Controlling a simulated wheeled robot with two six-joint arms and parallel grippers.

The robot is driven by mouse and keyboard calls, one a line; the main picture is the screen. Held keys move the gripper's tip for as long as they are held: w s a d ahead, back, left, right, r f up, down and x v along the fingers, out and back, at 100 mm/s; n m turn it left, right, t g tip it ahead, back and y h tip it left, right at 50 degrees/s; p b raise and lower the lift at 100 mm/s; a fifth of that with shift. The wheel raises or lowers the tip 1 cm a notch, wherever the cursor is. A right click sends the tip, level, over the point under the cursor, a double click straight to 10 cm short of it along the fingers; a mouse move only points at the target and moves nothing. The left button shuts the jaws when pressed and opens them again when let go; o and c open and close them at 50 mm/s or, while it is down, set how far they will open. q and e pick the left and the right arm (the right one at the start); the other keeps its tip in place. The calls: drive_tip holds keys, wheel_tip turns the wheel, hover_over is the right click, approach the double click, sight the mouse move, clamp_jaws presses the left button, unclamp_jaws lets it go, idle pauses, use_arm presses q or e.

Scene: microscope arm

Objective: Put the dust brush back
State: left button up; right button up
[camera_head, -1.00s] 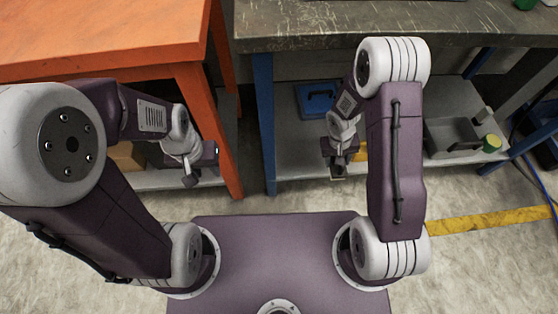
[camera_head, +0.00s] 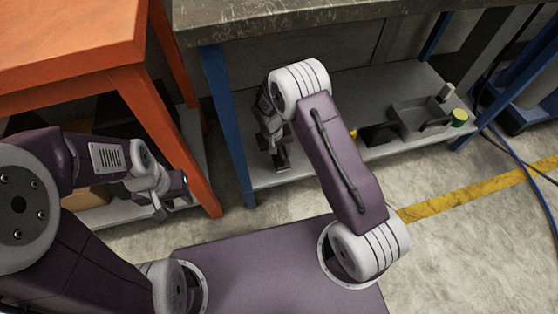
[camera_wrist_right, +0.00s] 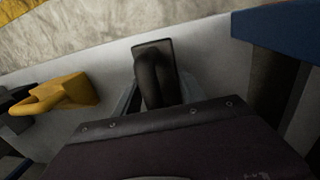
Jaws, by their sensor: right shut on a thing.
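My right gripper (camera_head: 281,160) hangs over the lower shelf, just right of the blue table leg. It is shut on a dark, narrow thing with a flat rectangular end, which I take to be the dust brush (camera_wrist_right: 155,60). In the right wrist view the brush juts out beyond the dark gripper body, above the grey shelf. Part of it is hidden by the gripper, and I cannot tell whether it touches the shelf. My left gripper (camera_head: 165,208) is at the left, in front of the orange table's lower shelf. Its jaws are too small to read.
A yellow thing (camera_wrist_right: 58,93) lies left of the brush in the wrist view. The blue leg (camera_head: 228,130) and orange leg (camera_head: 170,150) stand close by.

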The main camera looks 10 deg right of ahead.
sight(275, 157)
wheel_tip(275, 157, down, 4)
drive_tip(key=b, duration=0.3)
drive_tip(key=shift+f, duration=0.2)
drive_tip(key=shift+r, duration=0.3)
clamp_jaws()
drive_tip(key=o, duration=1.5)
unclamp_jaws()
drive_tip(key=shift+f, duration=0.15)
drive_tip(key=shift+c, duration=0.2)
drive_tip(key=r+p, duration=0.2)
drive_tip(key=r, duration=0.2)
drive_tip(key=a+r+p, duration=0.1)
drive_tip(key=r+p, duration=0.2)
drive_tip(key=r, duration=0.1)
drive_tip(key=r+p, duration=0.3)
drive_tip(key=r, duration=0.1)
drive_tip(key=shift+s+a+r, duration=0.1)
drive_tip(key=shift+a, duration=0.25)
